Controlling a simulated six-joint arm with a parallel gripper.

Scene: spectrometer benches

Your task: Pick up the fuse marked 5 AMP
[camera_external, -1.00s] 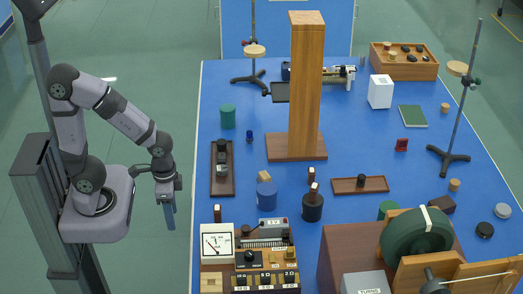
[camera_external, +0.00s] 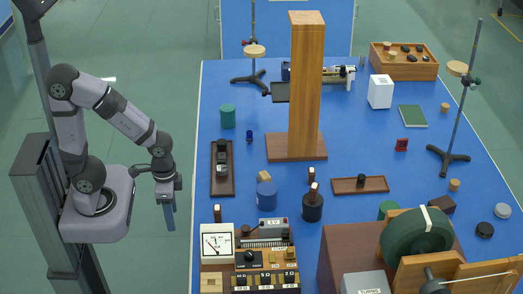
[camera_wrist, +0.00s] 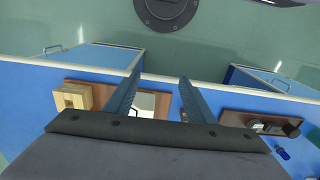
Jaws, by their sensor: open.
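I cannot read a 5 AMP marking on anything, so I cannot tell which item is the fuse. Small brown pieces with pale tops stand on the blue bench; one is behind the white meter (camera_external: 217,213) and another is near the middle (camera_external: 312,175). My gripper (camera_external: 169,217) hangs pointing down off the bench's left edge, over the floor, open and empty. In the wrist view its two fingers (camera_wrist: 160,80) are spread apart with nothing between them; part of a white-faced panel (camera_wrist: 146,103) shows behind them.
The blue bench (camera_external: 235,75) is crowded. An instrument panel with a white meter (camera_external: 217,243) stands front left, a tall wooden column (camera_external: 305,85) mid-bench, and a large green drum (camera_external: 415,236) front right. A brown board (camera_external: 221,180) lies near the left edge.

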